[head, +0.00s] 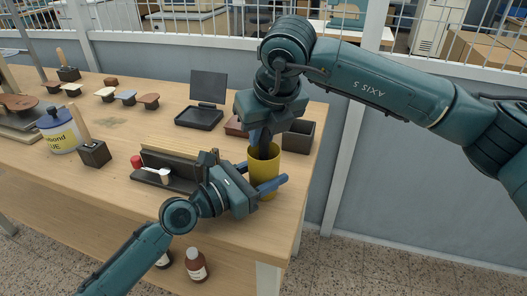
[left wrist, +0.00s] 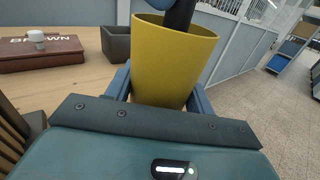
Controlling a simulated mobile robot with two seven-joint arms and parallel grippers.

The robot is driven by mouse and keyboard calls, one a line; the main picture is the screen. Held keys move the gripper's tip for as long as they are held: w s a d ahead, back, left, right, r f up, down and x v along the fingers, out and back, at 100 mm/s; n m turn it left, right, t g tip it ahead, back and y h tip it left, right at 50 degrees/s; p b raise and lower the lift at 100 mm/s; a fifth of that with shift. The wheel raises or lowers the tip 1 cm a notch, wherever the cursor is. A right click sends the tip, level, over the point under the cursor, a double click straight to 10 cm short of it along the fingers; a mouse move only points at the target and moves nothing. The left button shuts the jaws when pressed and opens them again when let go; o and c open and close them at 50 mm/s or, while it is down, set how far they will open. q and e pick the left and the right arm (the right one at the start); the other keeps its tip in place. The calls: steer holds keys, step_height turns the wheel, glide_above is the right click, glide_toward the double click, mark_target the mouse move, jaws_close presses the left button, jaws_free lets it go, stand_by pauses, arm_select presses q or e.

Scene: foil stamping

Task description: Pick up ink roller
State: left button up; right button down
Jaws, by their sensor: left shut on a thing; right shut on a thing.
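A yellow cup (head: 262,180) stands upright near the table's right front edge; it fills the middle of the left wrist view (left wrist: 172,65). My left gripper (head: 264,176) is shut around the cup's lower part, with one blue finger on each side. My right gripper (head: 262,138) points down over the cup's mouth and is shut on a dark handle (left wrist: 180,15) that reaches into the cup. The handle's lower end is hidden inside the cup. I cannot tell whether it belongs to the ink roller.
A dark grey open box (head: 298,136) stands just behind the cup. A dark stand (head: 150,178) with a red and white piece lies left of my left gripper. A brown book-like block (left wrist: 40,53) is behind. Stamps, a glue jar (head: 58,133) and a black screen (head: 208,88) stand farther left.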

step_height(320, 180, up, 18)
stand_by(0.5)
arm_select(q)
steer(key=o, duration=1.1)
steer(key=shift+c, duration=0.2)
